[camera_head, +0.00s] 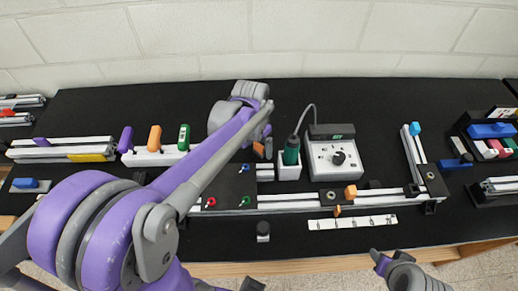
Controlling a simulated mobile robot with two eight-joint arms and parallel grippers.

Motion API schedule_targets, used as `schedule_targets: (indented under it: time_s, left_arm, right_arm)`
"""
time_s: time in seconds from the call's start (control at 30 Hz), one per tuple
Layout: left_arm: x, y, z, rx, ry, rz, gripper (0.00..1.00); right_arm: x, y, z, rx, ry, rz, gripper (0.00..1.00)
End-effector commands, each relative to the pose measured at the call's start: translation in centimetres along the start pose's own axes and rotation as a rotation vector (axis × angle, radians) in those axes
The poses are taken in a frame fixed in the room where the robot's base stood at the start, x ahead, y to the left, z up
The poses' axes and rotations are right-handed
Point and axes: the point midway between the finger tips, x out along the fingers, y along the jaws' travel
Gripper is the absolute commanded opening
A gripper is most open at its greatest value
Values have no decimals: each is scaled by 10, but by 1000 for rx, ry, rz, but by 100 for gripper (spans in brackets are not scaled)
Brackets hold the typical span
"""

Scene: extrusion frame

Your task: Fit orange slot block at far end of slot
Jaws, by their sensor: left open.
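Several orange pieces show, and I cannot tell for certain which is the slot block. One orange block (351,192) sits on the long slotted aluminium rail (290,206), right of its middle. A small orange piece (337,211) is just in front of the rail. Another orange patch (258,151) shows beside my left gripper, partly hidden by my arm. My left gripper (264,143) is open over the back of the board, left of the green-handled tool; its fingers are small and partly hidden. My right arm's end is at the lower right; its fingertips are not clear.
A white rack (150,158) holds purple, orange and green handles. A green-handled tool stands in a white holder (289,168) beside a control box (333,155). A slanting rail (413,155) has a blue block on top. A numbered white strip (352,222) lies in front.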

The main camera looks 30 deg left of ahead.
Motion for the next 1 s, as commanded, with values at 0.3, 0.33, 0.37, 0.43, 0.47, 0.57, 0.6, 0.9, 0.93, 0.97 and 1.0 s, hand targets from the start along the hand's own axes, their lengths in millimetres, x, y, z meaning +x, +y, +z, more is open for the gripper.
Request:
schedule_targets:
  time_s: [0.3,0.33,0.37,0.43,0.47,0.57,0.6,0.9,0.93,0.97,1.0]
  left_arm:
    - [1,0,0,0,0,0,69]
    - [1,0,0,0,0,0,63]
    - [1,0,0,0,0,0,58]
    - [1,0,0,0,0,0,45]
    - [1,0,0,0,0,0,40]
    - [1,0,0,0,0,0,22]
    - [1,0,0,0,0,0,15]
    - [1,0,0,0,0,0,0]
    - [1,0,0,0,0,0,0]
    - [0,0,0,0,0,0,0]
    - [-2,0,0,0,0,0,0]
  right_arm:
    - [0,0,0,0,0,0,50]
    - [0,0,0,0,0,0,50]
    - [0,0,0,0,0,0,50]
    - [0,0,0,0,0,0,50]
    - [0,0,0,0,0,0,50]
    - [0,0,0,0,0,0,50]
    - [0,0,0,0,0,0,50]
    - [0,0,0,0,0,0,50]
    - [0,0,0,0,0,0,50]
    - [0,0,0,0,0,0,50]
    - [0,0,0,0,0,0,50]
